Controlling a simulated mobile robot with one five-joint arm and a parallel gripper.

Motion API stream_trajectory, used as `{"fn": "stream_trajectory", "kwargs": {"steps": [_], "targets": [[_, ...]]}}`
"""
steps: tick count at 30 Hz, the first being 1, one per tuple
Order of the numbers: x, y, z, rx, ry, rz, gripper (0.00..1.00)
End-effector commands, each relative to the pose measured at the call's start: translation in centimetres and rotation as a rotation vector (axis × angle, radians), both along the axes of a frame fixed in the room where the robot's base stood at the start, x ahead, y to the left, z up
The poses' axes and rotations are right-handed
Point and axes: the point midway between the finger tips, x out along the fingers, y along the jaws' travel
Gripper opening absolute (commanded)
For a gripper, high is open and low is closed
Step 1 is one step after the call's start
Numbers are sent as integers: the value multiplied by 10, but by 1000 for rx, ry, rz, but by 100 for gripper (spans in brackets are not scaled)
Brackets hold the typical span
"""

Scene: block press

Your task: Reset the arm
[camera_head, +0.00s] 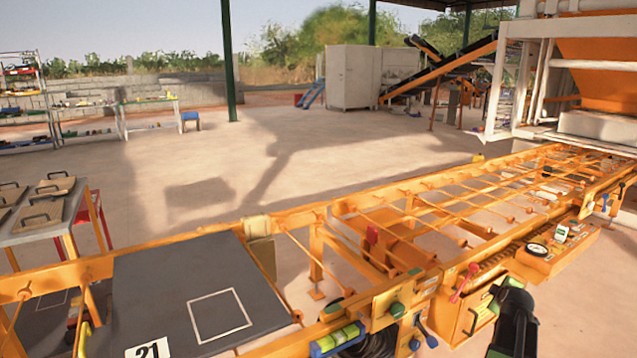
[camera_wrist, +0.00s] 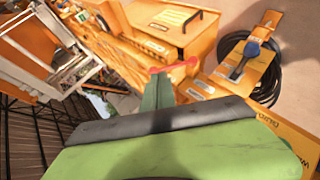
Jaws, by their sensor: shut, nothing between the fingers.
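My gripper (camera_wrist: 158,92) shows in the wrist view as green fingers past a dark edge and a wide green body. It is shut and empty. In that view a red-handled lever (camera_wrist: 183,66) lies right at the fingertips; I cannot tell whether they touch. In the head view a black part of my arm (camera_head: 512,318) stands at the bottom right, in front of the orange machine. A red lever (camera_head: 463,283) is just left of it there. The fingertips cannot be made out in the head view.
The orange conveyor frame (camera_head: 335,210) runs from lower left to upper right, close to my arm. A grey plate marked 21 (camera_head: 165,275) lies on it. A gauge (camera_head: 537,249) and an orange box (camera_wrist: 170,25) are nearby. Open floor (camera_head: 230,170) lies behind the frame.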

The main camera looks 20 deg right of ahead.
Motion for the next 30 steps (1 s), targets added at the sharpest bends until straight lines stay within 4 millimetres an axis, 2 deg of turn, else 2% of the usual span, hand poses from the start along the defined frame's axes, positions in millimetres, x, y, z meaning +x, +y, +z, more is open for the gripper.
{"fn": "stream_trajectory", "kwargs": {"steps": [5,8,11,14,17,19,21,24,27,30], "targets": [[23,41,-12,91,2,18,0],[39,74,-21,161,10,29,0],[56,113,-31,243,22,36,0],[72,164,-43,342,49,40,0],[87,237,-59,469,101,32,0],[91,297,-71,569,158,10,0],[89,358,-82,657,224,-27,0],[76,431,-94,747,320,-100,0],[57,490,-102,800,404,-178,0],[36,537,-107,825,477,-262,0]]}}
